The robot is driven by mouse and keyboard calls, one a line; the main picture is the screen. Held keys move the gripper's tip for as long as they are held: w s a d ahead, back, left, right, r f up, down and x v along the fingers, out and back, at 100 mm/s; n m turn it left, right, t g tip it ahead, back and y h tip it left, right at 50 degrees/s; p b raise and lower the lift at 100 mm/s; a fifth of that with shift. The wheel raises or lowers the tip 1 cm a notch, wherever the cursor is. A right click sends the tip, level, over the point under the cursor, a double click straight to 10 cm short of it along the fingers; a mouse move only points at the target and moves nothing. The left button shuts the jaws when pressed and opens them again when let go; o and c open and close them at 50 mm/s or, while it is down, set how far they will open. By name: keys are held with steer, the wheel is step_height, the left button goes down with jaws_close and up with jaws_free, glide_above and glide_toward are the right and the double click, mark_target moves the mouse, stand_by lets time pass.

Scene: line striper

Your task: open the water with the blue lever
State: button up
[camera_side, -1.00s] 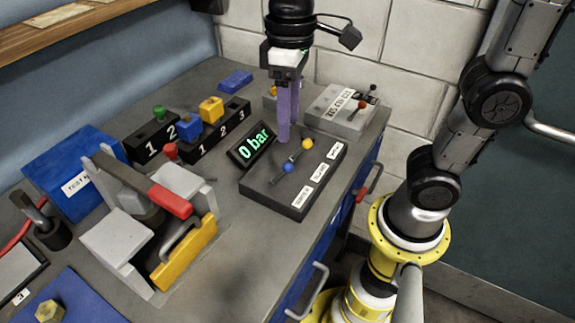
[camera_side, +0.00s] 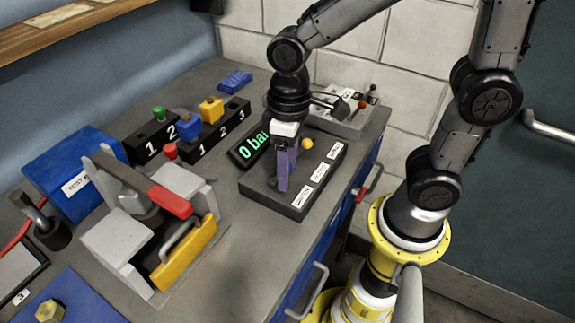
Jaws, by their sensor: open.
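A dark control box (camera_side: 268,196) with several white labels stands on the bench. My gripper (camera_side: 284,184) is low over its left part, with its purple fingers pointing down. The fingers hide the blue lever, whose blue knob I cannot see now. The jaws are open, but I cannot tell whether the knob lies between them. A lever with a yellow knob (camera_side: 307,143) shows to the right of my gripper. The display (camera_side: 248,150) behind the box reads "0 bar" in green, partly covered by my gripper.
A grey box with red and black levers (camera_side: 358,110) stands behind at the right. Numbered black blocks (camera_side: 216,134) with coloured pegs are at the left. A clamp fixture with a red handle (camera_side: 170,201) and yellow front stands front left.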

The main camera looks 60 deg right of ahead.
jaws_close()
stand_by(1.3)
